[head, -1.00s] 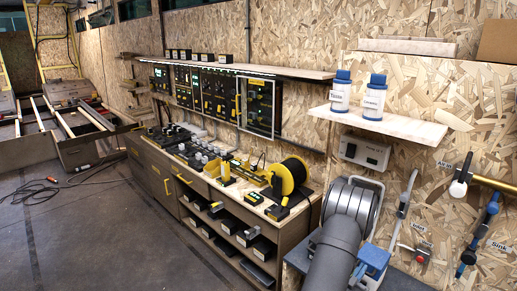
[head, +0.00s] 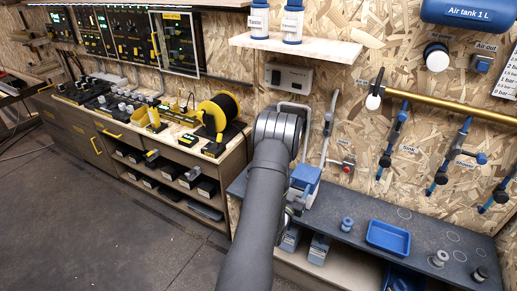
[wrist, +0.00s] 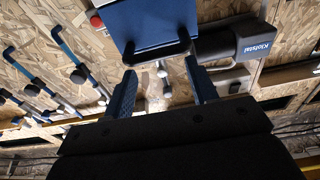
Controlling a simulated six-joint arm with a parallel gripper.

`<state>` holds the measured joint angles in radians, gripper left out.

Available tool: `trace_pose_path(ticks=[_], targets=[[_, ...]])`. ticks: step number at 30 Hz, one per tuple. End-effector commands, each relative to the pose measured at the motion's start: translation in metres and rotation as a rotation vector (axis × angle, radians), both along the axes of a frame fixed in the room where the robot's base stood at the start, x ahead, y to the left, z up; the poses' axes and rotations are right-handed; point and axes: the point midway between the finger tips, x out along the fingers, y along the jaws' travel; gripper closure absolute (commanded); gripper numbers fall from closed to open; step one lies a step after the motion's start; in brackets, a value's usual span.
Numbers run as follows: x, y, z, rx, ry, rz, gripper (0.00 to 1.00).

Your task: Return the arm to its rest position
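My grey arm (head: 262,205) reaches up from the bottom of the head view toward the wall bench, ending in a round ribbed joint in front of the power supply box (head: 288,77). My gripper is hidden behind the arm in that view. In the wrist view my gripper (wrist: 162,84) shows two blue fingers spread apart with a clear gap. Nothing is held between them; the wall behind shows through. A blue block with a dark handle (wrist: 150,25) lies just beyond the fingertips; I cannot tell whether they touch it.
The dark bench (head: 345,213) holds a blue tray (head: 388,238) and small metal fittings. Blue valve levers (head: 393,140) and a brass pipe (head: 440,103) are on the right wall. A shelf (head: 330,51) with two bottles is above. A cable reel (head: 217,112) stands left. Open floor is lower left.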

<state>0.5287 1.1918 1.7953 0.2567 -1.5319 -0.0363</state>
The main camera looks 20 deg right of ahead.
Motion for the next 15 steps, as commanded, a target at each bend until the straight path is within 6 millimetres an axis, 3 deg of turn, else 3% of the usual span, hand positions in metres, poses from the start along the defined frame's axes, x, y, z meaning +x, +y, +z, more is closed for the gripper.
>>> trace_pose_path(ticks=[1, 7, 10, 15], targets=[[-0.003, 0.006, -0.007, 0.008, 0.005, 0.001, 0.37], [-0.044, 0.058, -0.063, 0.061, 0.031, -0.001, 0.0], [-0.075, 0.088, -0.089, 0.077, 0.049, -0.005, 0.0], [-0.116, 0.122, -0.111, 0.081, 0.073, -0.001, 0.0]])
